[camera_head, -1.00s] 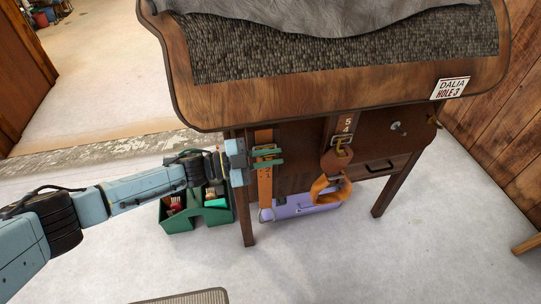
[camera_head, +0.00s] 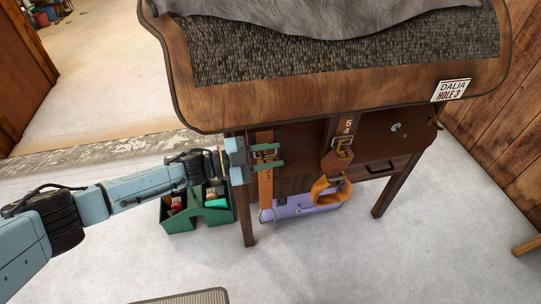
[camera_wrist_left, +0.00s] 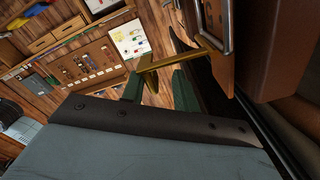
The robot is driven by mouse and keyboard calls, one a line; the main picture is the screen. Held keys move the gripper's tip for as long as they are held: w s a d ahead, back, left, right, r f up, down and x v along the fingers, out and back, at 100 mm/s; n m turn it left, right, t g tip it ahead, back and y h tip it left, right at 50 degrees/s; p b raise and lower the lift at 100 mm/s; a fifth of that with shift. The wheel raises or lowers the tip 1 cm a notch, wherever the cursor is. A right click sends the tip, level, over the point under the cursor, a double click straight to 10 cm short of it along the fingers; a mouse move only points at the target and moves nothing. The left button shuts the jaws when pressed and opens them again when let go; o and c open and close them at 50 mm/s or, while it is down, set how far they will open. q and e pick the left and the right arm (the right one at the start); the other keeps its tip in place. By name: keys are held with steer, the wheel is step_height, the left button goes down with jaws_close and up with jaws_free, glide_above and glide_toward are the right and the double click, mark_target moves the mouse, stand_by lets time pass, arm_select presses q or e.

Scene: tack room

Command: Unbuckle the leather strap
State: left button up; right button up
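A tan leather strap (camera_head: 265,188) with punched holes hangs at the left end of the wooden stand, with a metal buckle (camera_head: 265,154) near its top. My left gripper (camera_head: 268,158) is at this buckle, its green fingers apart, one above the other across the strap. In the left wrist view, a brass buckle part (camera_wrist_left: 183,62) shows by the gap between the fingers (camera_wrist_left: 158,90), beside brown leather (camera_wrist_left: 272,50). Whether the fingers touch it I cannot tell. My right gripper is not in view.
A purple tray (camera_head: 300,208) and a green caddy (camera_head: 200,218) with brushes are on the floor. The stand (camera_head: 215,110) with its dark pad overhangs the straps.

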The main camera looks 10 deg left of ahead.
arm_select(q)
steer(key=shift+a+f, duration=0.1)
steer(key=shift+a, duration=0.05)
steer(key=shift+s+a, duration=0.2)
steer(key=shift+a, duration=0.1)
steer(key=v, duration=1.2)
steer(key=shift+a+p, duration=0.25)
steer(key=shift+p, duration=0.1)
